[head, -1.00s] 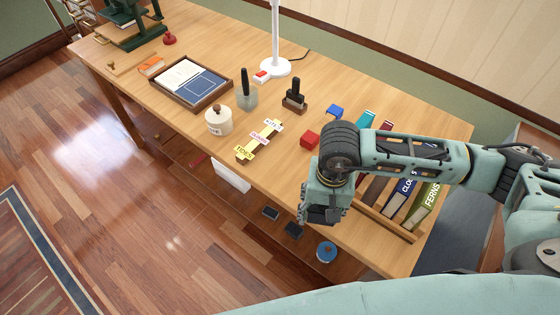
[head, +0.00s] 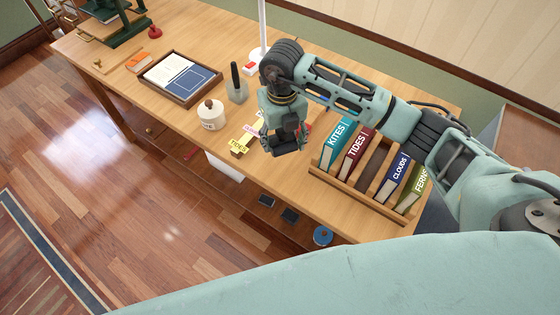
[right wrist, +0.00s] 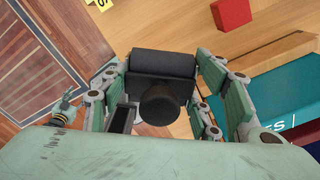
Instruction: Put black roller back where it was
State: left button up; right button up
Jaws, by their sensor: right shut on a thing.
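My right gripper (head: 284,150) hangs over the desk between the label strips and the book rack. In the right wrist view its fingers are shut on the black roller (right wrist: 163,65), a wide dark cylinder with a round black knob (right wrist: 160,104) toward the camera. The roller appears clear of the desk, but its height is hard to tell. In the head view the fingers mostly hide it. What seems to be my left gripper (right wrist: 65,108) shows small at the left of the right wrist view; its jaw state is unclear. It is outside the head view.
A red block (right wrist: 231,12) lies near my right gripper. The book rack (head: 365,195) holds several books with a gap in the middle. A lidded jar (head: 211,115), a grey pot with a dark handle (head: 236,88) and a framed tray (head: 180,78) stand left.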

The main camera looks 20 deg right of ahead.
jog(key=shift+w+a+r+m, duration=0.15)
jog(key=shift+w+m, duration=0.15)
jog(key=shift+m, duration=0.7)
jog(key=p, duration=0.2)
send_over(280, 163)
notch_tip(280, 163, down, 5)
jog(key=shift+s+f, duration=0.1)
jog(key=shift+f, duration=0.1)
notch_tip(280, 163, down, 4)
jog(key=shift+r, duration=0.1)
jog(key=shift+f, duration=0.4)
jog(key=shift+f, duration=0.15)
jog(key=o, duration=1.2)
